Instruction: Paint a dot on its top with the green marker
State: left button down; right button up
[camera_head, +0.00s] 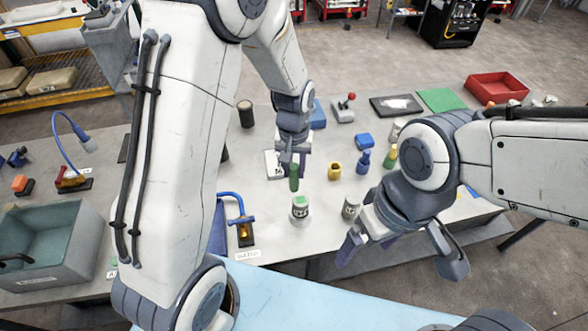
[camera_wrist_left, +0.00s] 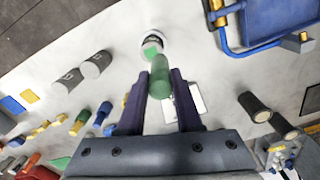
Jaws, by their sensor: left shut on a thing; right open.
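My left gripper (camera_head: 293,170) is shut on the green marker (camera_head: 294,180), which points down. The marker also shows between the fingers in the left wrist view (camera_wrist_left: 160,78). Just below its tip stands a short whitish labelled cylinder (camera_head: 300,216) on the table, upright, with green on its top. That cylinder shows beyond the marker in the left wrist view (camera_wrist_left: 152,42). I cannot tell whether the tip touches the top. My right gripper (camera_head: 402,250) is open and empty near the table's front edge, at the right.
A grey cylinder (camera_head: 351,207) stands right of the whitish one. A yellow piece (camera_head: 334,171) and a blue bottle (camera_head: 362,160) stand behind it. A red tray (camera_head: 497,86) lies at the back right.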

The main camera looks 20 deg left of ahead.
pick_arm(q)
notch_tip(320, 180, up, 3)
jog(key=p, duration=0.2)
jog(key=shift+p, duration=0.3)
dwell(0.5)
